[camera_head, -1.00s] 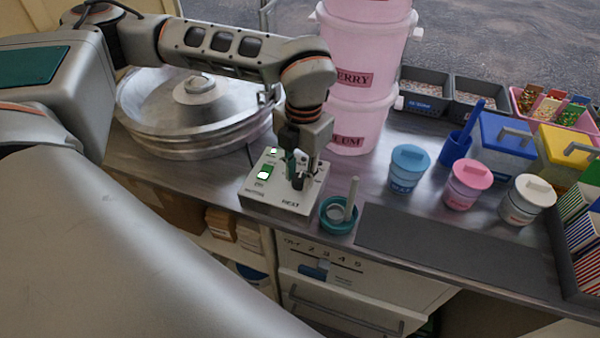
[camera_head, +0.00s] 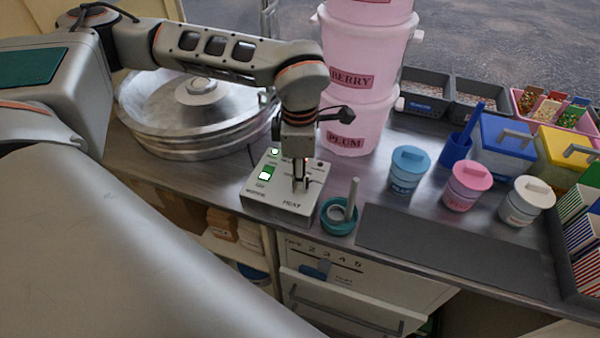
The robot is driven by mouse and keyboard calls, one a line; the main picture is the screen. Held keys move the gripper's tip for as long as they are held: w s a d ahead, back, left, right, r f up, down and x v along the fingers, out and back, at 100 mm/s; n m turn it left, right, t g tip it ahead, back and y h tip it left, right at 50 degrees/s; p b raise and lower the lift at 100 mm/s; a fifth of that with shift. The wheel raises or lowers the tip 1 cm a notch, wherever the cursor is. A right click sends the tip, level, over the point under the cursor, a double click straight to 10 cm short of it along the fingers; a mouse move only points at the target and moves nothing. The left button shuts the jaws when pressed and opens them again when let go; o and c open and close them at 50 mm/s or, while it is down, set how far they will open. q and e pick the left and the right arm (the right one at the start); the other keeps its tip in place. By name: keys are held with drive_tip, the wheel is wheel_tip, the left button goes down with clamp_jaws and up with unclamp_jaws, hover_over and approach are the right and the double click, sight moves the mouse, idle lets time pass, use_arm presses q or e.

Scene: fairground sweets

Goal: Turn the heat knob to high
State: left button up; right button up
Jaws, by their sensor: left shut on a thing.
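The control box (camera_head: 268,205) is a pale grey box on the counter with dark lettering and a lit green switch (camera_head: 267,173) on its left side. My left gripper (camera_head: 301,186) points down onto the right part of the box and is shut on the heat knob, which is mostly hidden between and behind the fingers. I cannot read the knob's pointer or the setting it stands at. My right gripper is not in view.
A teal bowl (camera_head: 337,226) with an upright stick stands against the box's right front. Pink tubs (camera_head: 362,60) rise behind it, and a round metal pan (camera_head: 155,137) lies to the left. Lidded jars (camera_head: 408,172) stand to the right. A dark mat (camera_head: 440,250) is bare.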

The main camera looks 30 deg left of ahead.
use_arm(q)
drive_tip(key=shift+w+r+m, duration=0.1)
drive_tip(key=shift+m, duration=1.4)
drive_tip(key=o, duration=1.1)
drive_tip(key=r, duration=1.2)
drive_tip(key=shift+s, duration=0.35)
drive_tip(key=shift+s+f, duration=0.1)
